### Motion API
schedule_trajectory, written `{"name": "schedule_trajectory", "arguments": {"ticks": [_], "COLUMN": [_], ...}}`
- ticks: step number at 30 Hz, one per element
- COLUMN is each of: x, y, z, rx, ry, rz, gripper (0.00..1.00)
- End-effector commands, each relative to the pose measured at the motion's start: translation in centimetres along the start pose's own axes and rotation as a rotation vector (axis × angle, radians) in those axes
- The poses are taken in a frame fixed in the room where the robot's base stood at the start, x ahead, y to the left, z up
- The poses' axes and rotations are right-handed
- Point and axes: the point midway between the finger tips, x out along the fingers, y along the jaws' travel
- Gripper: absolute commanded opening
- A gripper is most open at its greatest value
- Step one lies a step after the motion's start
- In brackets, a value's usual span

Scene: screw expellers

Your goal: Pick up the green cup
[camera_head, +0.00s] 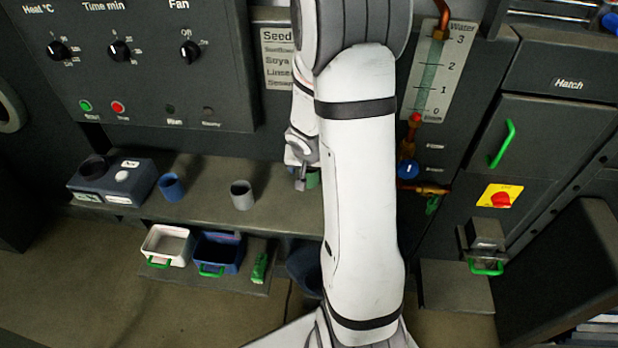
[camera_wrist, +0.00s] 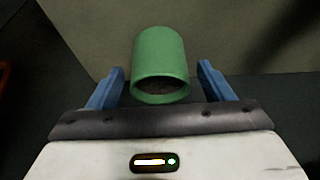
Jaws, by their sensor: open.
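The green cup (camera_wrist: 160,58) stands in the wrist view between the two blue fingers of my gripper (camera_wrist: 161,88), with dark contents showing inside its rim. My gripper is open, with a gap visible between each finger and the cup. In the head view only a small part of the green cup (camera_head: 312,180) shows on the shelf, beside my gripper (camera_head: 301,183). My arm hides the rest of it.
A grey cup (camera_head: 243,194) and a blue cup (camera_head: 171,187) stand to the left on the shelf (camera_head: 208,214), with a dark scale box (camera_head: 112,185) beyond. Below are a white bin (camera_head: 167,246) and a blue bin (camera_head: 217,252). A control panel (camera_head: 150,100) rises behind.

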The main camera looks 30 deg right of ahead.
Motion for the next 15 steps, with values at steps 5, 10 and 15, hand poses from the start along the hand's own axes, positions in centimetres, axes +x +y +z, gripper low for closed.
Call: {"name": "schedule_trajectory", "arguments": {"ticks": [5,10,15], "x": [-0.08,-0.09,-0.10], "y": [-0.01,-0.03,-0.04], "z": [-0.04,-0.02,-0.02], "rx": [0.000,0.000,0.000], "ry": [0.000,0.000,0.000], "rz": [0.000,0.000,0.000], "gripper": [0.74,0.60,0.46]}}
